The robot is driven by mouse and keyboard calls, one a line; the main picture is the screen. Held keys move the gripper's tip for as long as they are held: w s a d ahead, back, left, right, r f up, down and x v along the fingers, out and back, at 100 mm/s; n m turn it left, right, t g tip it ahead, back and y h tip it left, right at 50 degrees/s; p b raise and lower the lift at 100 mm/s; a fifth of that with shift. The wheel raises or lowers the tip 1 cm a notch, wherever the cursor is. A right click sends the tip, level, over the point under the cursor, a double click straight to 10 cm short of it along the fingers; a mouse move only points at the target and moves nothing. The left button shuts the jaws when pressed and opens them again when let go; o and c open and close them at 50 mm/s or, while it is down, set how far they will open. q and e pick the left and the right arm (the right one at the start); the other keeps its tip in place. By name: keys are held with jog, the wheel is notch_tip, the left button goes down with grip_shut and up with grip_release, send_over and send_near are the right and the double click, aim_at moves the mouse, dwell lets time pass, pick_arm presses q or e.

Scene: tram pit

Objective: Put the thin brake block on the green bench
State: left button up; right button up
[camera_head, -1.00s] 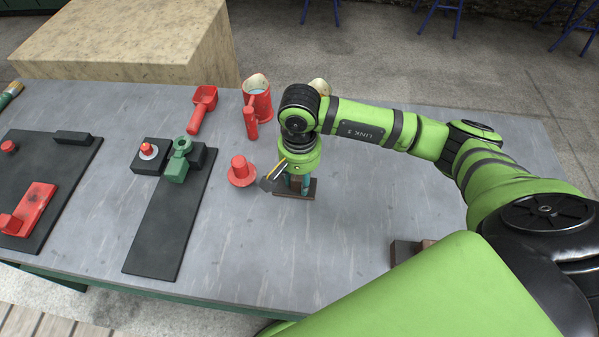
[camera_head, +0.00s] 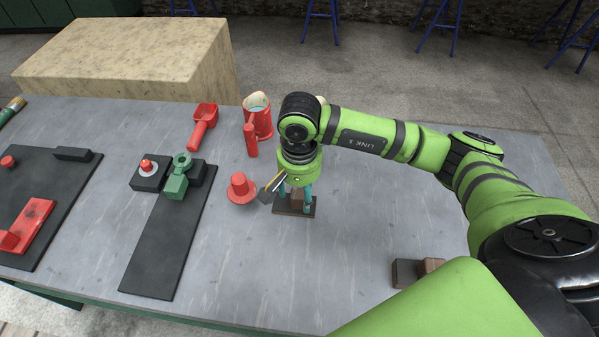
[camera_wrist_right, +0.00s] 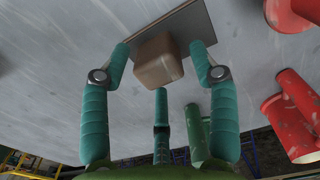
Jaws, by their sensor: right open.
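A brake block, a brown pad on a flat dark plate (camera_head: 307,210), lies on the grey-topped table (camera_head: 350,250); its pad (camera_wrist_right: 157,62) and plate also show in the right wrist view. My right gripper (camera_head: 296,190) is above it, open, with the teal fingertips (camera_wrist_right: 160,50) on either side of the pad. I cannot tell whether they touch it. A second dark and brown block (camera_head: 408,272) lies near the front right, partly hidden by my arm. I cannot tell which is thinner. A dark green bench-like unit (camera_head: 75,10) stands at the far left. My left gripper is out of view.
Left of my gripper are a red knobbed piece (camera_head: 240,188), a red jug (camera_head: 260,120) and a red scoop (camera_head: 203,122). Dark boards (camera_head: 160,245) with fittings lie further left. A pale block (camera_head: 130,55) stands behind. The table's middle front is clear.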

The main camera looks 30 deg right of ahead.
aim_at(299, 193)
notch_tip(299, 193, up, 10)
jog(key=b, duration=0.2)
jog(key=shift+b, duration=0.4)
